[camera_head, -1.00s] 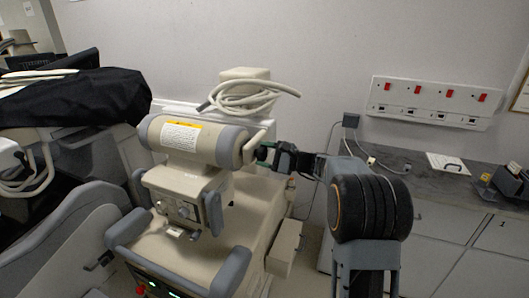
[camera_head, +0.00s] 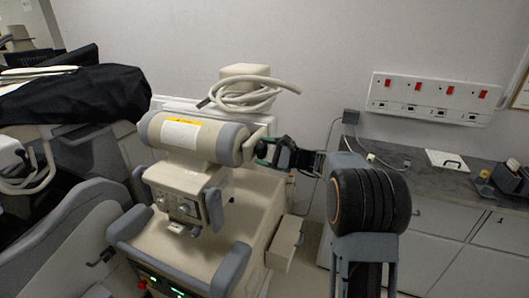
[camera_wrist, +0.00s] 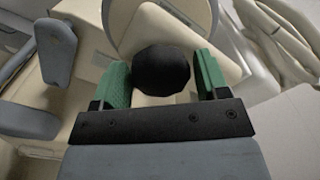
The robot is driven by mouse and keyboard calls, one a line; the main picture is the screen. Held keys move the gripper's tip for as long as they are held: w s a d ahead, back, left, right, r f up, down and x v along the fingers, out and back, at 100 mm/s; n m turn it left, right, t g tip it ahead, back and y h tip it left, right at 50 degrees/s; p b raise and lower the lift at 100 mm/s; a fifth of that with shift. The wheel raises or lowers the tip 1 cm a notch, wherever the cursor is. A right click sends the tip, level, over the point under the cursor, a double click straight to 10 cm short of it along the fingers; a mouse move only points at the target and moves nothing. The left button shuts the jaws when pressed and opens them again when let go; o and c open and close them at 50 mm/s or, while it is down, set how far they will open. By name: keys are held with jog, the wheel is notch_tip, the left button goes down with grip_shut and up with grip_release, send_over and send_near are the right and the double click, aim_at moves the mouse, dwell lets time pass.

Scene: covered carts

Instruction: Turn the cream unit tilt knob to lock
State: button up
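The cream unit (camera_head: 190,138) is a cylinder-shaped head with grey bands, a label and a cream handle at its right end. My gripper (camera_head: 264,151) is at that right end, reaching in from the right. In the wrist view a round, faceted black knob (camera_wrist: 162,70) lies between the two green finger pads of my gripper (camera_wrist: 162,80). The fingers stand wide, one on each side of the knob, with at most a sliver of room; firm contact cannot be made out. The knob's pointer or lock mark does not show. In the head view the fingers hide the knob.
A coiled cream cable (camera_head: 245,97) lies on top behind the unit. The cart body (camera_head: 190,250) with grey bumpers is below. A dark cover (camera_head: 75,100) drapes another cart at left. A counter (camera_head: 425,180) and a socket panel (camera_head: 430,98) are at right.

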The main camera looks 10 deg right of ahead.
jog(key=shift+o, duration=1)
jog(key=shift+s+d, duration=0.1)
jog(key=b+v, duration=0.2)
jog(key=v, duration=1.1)
jog(key=shift+s+d, duration=0.2)
jog(key=shift+d, duration=0.05)
